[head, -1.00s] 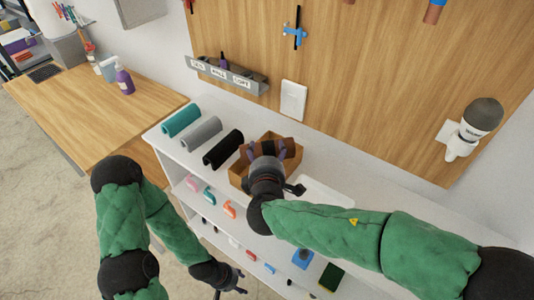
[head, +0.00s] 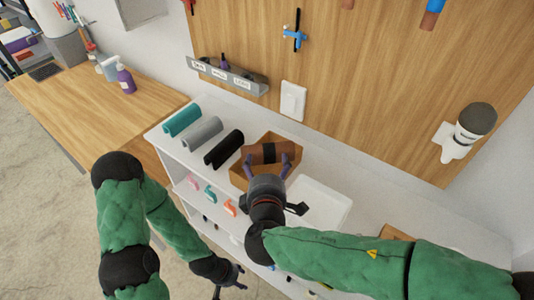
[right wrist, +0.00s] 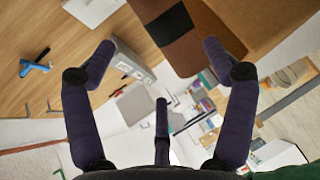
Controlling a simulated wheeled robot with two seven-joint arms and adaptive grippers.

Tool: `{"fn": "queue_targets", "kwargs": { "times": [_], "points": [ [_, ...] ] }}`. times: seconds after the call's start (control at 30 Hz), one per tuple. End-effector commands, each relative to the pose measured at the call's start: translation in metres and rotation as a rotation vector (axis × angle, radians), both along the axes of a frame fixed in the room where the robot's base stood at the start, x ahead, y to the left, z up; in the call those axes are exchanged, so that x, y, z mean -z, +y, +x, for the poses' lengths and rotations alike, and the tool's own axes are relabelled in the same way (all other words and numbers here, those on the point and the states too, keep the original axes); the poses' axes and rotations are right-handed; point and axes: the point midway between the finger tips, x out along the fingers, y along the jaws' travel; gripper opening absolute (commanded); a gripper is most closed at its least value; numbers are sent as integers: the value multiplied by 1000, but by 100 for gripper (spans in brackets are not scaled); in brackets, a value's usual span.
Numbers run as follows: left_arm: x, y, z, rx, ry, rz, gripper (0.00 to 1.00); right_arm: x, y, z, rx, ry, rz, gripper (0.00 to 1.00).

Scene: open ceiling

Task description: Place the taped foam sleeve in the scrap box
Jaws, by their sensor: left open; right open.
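The taped foam sleeve (head: 268,153), brown with a dark band around its middle, lies at the cardboard scrap box (head: 242,184), over its inside in the head view. I cannot tell how deep it sits. In the right wrist view the sleeve (right wrist: 178,38) is at the top, beside the box wall (right wrist: 262,22). My right gripper (head: 266,165) is open and empty, its purple fingers apart at the near side of the sleeve. My left gripper (head: 236,282) is open, low in front of the shelf unit and away from the box.
Teal (head: 182,119), grey (head: 203,133) and black (head: 223,149) sleeves lie left of the box on the white shelf top. A white tray (head: 322,202) lies right of it. A wooden pegboard (head: 370,90) rises behind. Small coloured items fill the shelf below.

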Motion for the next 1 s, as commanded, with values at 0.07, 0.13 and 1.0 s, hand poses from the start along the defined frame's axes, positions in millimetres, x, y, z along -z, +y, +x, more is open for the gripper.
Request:
{"fn": "queue_targets", "kwargs": {
  "times": [0.07, 0.13, 1.0],
  "points": [
    [-6, 0, 0, 0, 0, 0, 50, -8, 2, -15, -5, -3, 2, 85],
    [-9, 0, 0, 0, 0, 0, 50, -11, 1, -26, -4, -3, 0, 85],
    [-13, 0, 0, 0, 0, 0, 50, -16, 1, -50, 0, 0, 0, 85]
  ]
}}
